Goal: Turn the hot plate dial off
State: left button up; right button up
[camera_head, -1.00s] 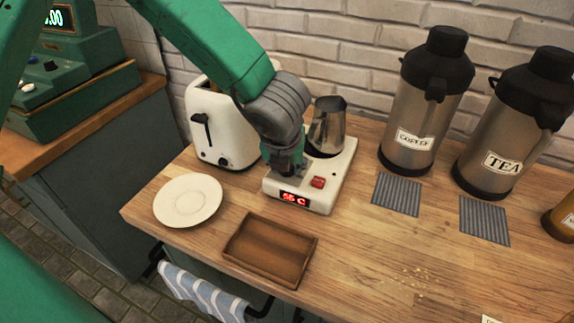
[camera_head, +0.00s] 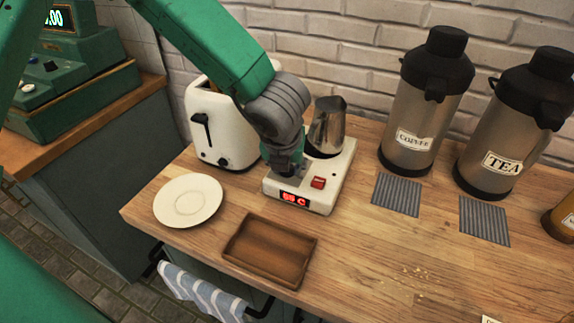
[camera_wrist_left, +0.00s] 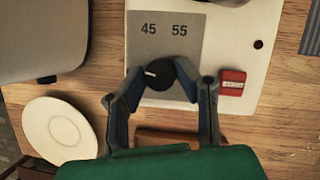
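The hot plate (camera_head: 322,192) is a white unit on the wooden counter, with a red lit display (camera_head: 295,199) and a red switch (camera_head: 318,183). The switch also shows in the left wrist view (camera_wrist_left: 232,78). The black dial (camera_wrist_left: 159,74) sits on a grey panel below the printed numbers 45 and 55. Its white mark points left. My left gripper (camera_wrist_left: 162,73) reaches down over the panel, with its fingertips on either side of the dial, seemingly closed against it. In the head view my left gripper (camera_head: 284,168) hides the dial. My right gripper is not in view.
A metal pitcher (camera_head: 328,127) stands on the back of the hot plate. A white toaster (camera_head: 222,128) is close on the left. A white plate (camera_head: 188,200) and a brown tray (camera_head: 270,250) lie in front. Coffee (camera_head: 425,105) and tea (camera_head: 515,125) flasks stand right.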

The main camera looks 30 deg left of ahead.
pick_arm(q)
jog(key=o, duration=0.3)
jog(key=shift+w+r, duration=0.15)
jog(key=shift+w, duration=0.1)
jog(key=shift+o, duration=0.2)
jog(key=shift+a, duration=0.1)
jog(key=v, duration=1.1)
jog(key=shift+r, duration=0.25)
jog(key=shift+o, duration=0.2)
jog(key=shift+s, duration=0.15)
